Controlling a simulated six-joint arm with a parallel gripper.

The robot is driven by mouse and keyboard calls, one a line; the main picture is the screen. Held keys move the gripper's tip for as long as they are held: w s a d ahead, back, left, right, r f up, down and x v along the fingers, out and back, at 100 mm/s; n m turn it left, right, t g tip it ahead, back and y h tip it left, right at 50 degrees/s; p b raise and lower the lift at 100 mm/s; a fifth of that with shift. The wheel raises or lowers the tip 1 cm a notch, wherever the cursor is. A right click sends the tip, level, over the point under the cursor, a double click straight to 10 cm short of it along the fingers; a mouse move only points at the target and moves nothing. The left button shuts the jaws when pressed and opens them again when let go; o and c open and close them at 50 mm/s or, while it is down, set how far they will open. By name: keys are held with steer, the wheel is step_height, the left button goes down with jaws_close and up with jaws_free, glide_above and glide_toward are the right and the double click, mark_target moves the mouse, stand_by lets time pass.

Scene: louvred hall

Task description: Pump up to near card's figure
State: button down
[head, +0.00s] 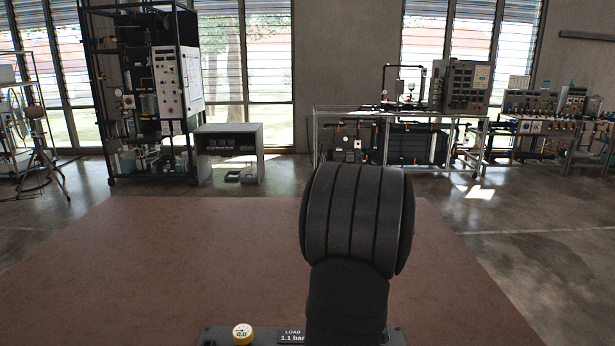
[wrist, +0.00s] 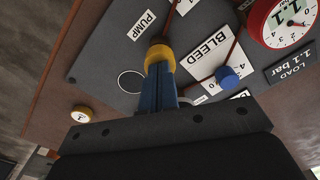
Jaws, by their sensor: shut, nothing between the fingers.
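In the wrist view my gripper (wrist: 160,70) is shut and empty, its blue fingers together. Their tips overlap a yellow pump cap (wrist: 159,53) beside the PUMP label (wrist: 143,25); I cannot tell whether they touch it. A red-rimmed gauge (wrist: 285,22) at the top right shows 1.1. The card (wrist: 291,68) reads LOAD 1.1 bar; it also shows in the head view (head: 291,337). A blue knob (wrist: 227,77) sits by the BLEED label (wrist: 207,48). A yellow-rimmed gauge (head: 242,333) appears to read 0.0 in the head view, where my arm hides the gripper.
The dark grey panel (wrist: 105,55) lies on a brown-red tabletop (head: 180,260), which is clear around it. Thin red lines cross the panel, and a pale ring (wrist: 131,82) is marked left of the fingers. Lab racks and benches (head: 400,115) stand well back.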

steer(key=shift+f, duration=0.35)
steer(key=shift+r, duration=0.8)
stand_by(0.8)
